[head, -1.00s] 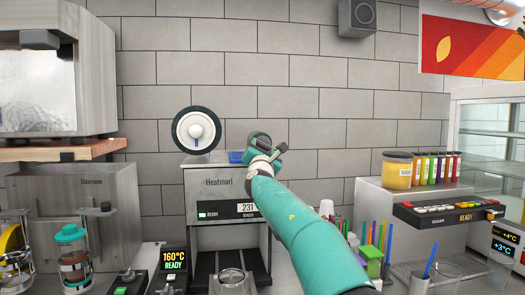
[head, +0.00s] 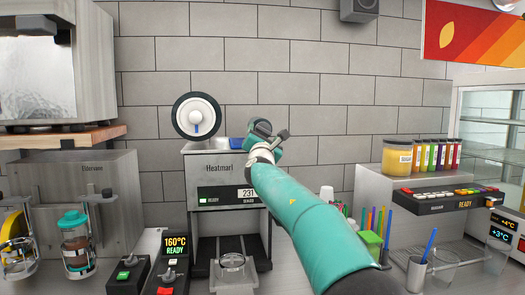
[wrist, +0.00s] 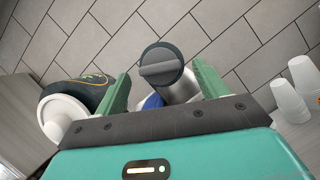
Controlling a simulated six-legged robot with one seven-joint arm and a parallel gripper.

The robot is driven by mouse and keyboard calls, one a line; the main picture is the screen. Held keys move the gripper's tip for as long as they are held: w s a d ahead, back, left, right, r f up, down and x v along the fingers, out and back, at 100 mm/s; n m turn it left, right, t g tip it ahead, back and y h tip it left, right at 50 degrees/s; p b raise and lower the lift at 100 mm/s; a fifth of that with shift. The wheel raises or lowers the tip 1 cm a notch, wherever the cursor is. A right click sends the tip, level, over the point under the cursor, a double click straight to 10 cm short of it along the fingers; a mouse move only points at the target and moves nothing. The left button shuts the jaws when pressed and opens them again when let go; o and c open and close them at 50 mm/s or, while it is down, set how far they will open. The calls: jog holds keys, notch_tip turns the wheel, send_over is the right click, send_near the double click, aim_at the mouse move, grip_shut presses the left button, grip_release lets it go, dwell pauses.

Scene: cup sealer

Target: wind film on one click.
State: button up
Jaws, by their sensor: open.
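The Heatmarl cup sealer (head: 225,172) stands against the tiled wall, its display reading 231 and READY. A white film roll with a dark rim (head: 196,116) sits on top at the left; it also shows in the wrist view (wrist: 66,115). A dark round knob with a raised bar across its face (wrist: 162,66) is on a pale cylinder at the top right; in the head view the arm's end partly covers it. My gripper (wrist: 160,88) is open, its green fingers on either side of the knob and cylinder. I cannot tell whether they touch.
A blue piece (head: 237,142) lies on the sealer's top beside the knob. White cups (wrist: 291,98) stand to the right. A sugar dispenser panel (head: 447,198) and jars are further right; a clear shaker (head: 75,242) is left.

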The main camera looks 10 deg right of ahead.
jog(key=v, duration=1.2)
jog(key=shift+s+f, duration=0.1)
jog(key=shift+s, duration=0.15)
